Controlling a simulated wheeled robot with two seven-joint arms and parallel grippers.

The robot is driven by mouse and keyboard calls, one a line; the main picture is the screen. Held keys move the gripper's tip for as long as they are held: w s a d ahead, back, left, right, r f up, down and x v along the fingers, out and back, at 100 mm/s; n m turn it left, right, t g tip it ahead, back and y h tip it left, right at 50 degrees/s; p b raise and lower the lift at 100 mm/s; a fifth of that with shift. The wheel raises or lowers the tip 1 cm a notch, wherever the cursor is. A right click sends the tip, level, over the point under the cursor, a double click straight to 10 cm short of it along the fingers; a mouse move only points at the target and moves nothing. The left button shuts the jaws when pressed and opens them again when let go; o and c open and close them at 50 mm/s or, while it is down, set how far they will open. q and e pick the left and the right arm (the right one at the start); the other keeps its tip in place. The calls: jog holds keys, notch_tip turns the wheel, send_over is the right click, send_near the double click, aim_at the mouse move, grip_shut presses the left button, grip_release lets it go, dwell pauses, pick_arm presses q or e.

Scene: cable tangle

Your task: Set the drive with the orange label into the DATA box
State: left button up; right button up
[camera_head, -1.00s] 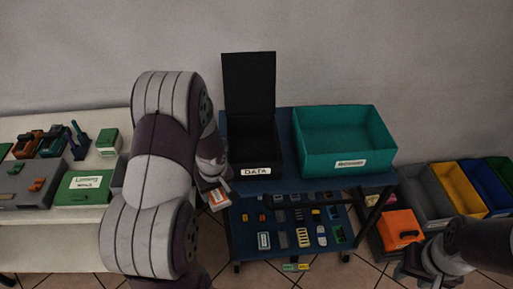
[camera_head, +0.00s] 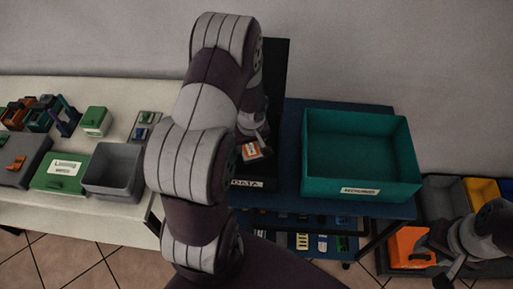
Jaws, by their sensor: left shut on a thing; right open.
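The drive with the orange label (camera_head: 251,151) is held in my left gripper (camera_head: 250,139), which is shut on it. It appears over the front part of the black DATA box, above the white DATA label (camera_head: 247,184). The DATA box (camera_head: 279,75) stands on the blue table with its lid raised at the back. My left arm hides most of its left side and inside. I cannot tell how far the drive is above the box floor. My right gripper (camera_head: 441,260) is open and empty at the lower right, near an orange case.
A teal box (camera_head: 360,190) stands right of the DATA box on the blue table (camera_head: 395,208). Small parts lie on the shelf below. A pale table (camera_head: 110,212) at left holds a grey bin (camera_head: 112,170) and green boxes. Coloured bins and the orange case (camera_head: 408,246) are at right.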

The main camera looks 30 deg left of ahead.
aim_at(250, 156)
pick_arm(q)
notch_tip(250, 156, down, 7)
jog(key=shift+b, duration=0.5)
jog(key=shift+s+r, duration=0.1)
jog(key=shift+f, duration=0.2)
jog(key=o, duration=1.1)
